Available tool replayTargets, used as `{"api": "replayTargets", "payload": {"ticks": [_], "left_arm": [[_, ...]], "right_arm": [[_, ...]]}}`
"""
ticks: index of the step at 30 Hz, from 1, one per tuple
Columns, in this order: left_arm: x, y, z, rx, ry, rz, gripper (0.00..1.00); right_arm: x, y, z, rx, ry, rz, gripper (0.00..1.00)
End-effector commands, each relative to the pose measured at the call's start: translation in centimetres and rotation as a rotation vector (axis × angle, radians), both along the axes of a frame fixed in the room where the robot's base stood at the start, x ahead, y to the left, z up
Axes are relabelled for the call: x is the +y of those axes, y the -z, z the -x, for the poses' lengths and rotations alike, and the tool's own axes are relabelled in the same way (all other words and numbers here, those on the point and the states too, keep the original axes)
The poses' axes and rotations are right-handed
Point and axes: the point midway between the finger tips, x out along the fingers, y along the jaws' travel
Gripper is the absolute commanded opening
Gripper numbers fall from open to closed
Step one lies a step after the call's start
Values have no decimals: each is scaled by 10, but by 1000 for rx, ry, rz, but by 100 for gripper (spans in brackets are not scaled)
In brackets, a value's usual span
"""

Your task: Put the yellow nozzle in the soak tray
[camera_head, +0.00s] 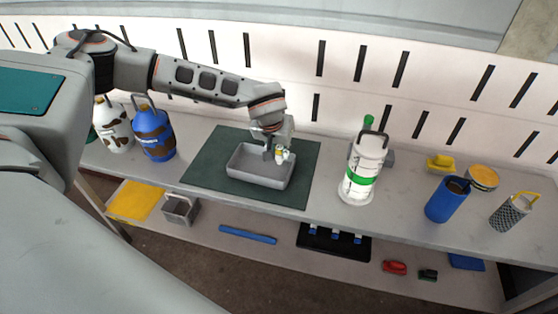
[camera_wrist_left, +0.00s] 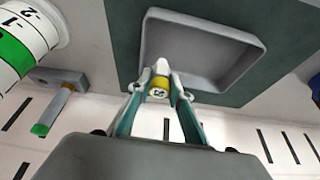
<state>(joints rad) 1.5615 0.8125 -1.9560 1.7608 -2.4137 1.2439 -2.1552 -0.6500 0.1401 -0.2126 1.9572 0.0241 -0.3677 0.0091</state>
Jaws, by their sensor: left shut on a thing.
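The soak tray (camera_head: 257,180) is a grey rectangular tray on a dark green mat on the bench. It also shows in the left wrist view (camera_wrist_left: 215,78), empty where I can see into it. My left gripper (camera_head: 274,152) is over the back right part of the tray. It is shut on the yellow nozzle (camera_head: 280,155), a small piece with white and yellow parts. In the left wrist view the nozzle (camera_wrist_left: 159,86) sits between the fingertips (camera_wrist_left: 160,92), near the tray's edge. Whether it touches the tray I cannot tell. My right gripper is not in view.
A white canister with a green band (camera_head: 361,172) stands right of the green mat (camera_head: 210,160). A blue jug (camera_head: 153,135) stands to its left. A blue cup (camera_head: 446,200) and a yellow item (camera_head: 440,163) are farther right. A slotted panel (camera_head: 340,70) runs behind.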

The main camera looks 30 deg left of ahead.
Motion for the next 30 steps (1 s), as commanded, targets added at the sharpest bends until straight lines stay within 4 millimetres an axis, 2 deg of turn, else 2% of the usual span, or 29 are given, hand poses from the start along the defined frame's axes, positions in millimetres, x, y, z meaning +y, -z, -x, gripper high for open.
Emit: {"api": "replayTargets", "payload": {"ticks": [4,10,23,24,30], "left_arm": [[0,12,1,2,2,0,0],[0,40,1,2,1,-1,0],[0,47,0,1,1,0,0],[0,46,0,0,0,0,27],[0,46,0,0,1,0,27]], "right_arm": [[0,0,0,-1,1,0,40],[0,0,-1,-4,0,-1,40],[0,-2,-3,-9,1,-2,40],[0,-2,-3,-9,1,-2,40],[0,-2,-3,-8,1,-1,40]]}}
